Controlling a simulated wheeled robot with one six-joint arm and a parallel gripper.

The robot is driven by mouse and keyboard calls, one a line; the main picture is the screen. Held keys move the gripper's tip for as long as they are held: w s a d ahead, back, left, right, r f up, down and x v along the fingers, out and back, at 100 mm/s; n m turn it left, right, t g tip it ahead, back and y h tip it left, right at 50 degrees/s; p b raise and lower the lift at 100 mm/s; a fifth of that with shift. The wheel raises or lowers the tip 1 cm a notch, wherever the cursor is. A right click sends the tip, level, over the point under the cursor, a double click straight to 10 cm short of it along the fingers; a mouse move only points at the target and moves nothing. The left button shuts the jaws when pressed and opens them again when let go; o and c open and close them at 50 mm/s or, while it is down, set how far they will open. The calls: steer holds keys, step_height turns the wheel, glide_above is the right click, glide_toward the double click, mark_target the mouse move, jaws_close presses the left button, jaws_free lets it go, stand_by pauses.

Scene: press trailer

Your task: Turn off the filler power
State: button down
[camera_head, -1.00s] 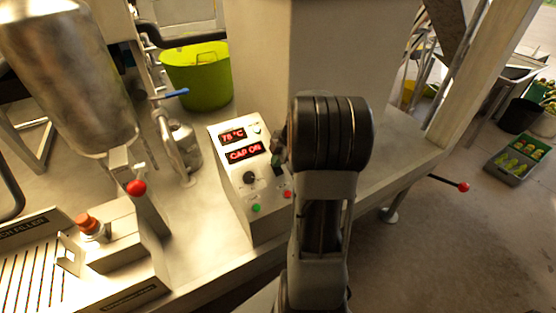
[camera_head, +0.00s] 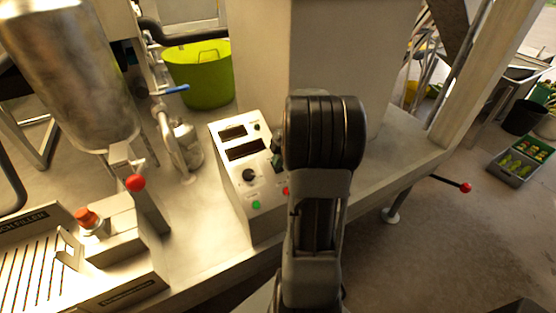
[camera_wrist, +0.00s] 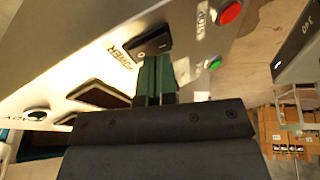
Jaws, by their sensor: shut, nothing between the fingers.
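The filler's control box (camera_head: 232,187) stands on the bench in the head view. Its upper display (camera_head: 232,132) and lower display (camera_head: 246,149) are both dark. In the wrist view a black rocker switch (camera_wrist: 148,42) sits beside the printed word POWER. My gripper (camera_wrist: 155,72) is shut and empty, its green fingertips right at the switch's lower edge; whether they touch it I cannot tell. In the head view my arm hides much of the box's right side, and the gripper shows only in part.
The box also carries a black knob (camera_head: 249,175), a green button (camera_head: 256,204) and a red button (camera_head: 285,190). A red-topped button (camera_head: 88,218) and a red-ball lever (camera_head: 135,183) are at left. A yellow-green bucket (camera_head: 202,80) stands behind.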

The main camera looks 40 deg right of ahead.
steer(key=shift+r, duration=0.1)
steer(key=a+p+v, duration=0.1)
steer(key=v, duration=1.2)
steer(key=shift+w+r, duration=0.3)
steer(key=shift+r, duration=0.15)
steer(key=shift+d, duration=0.15)
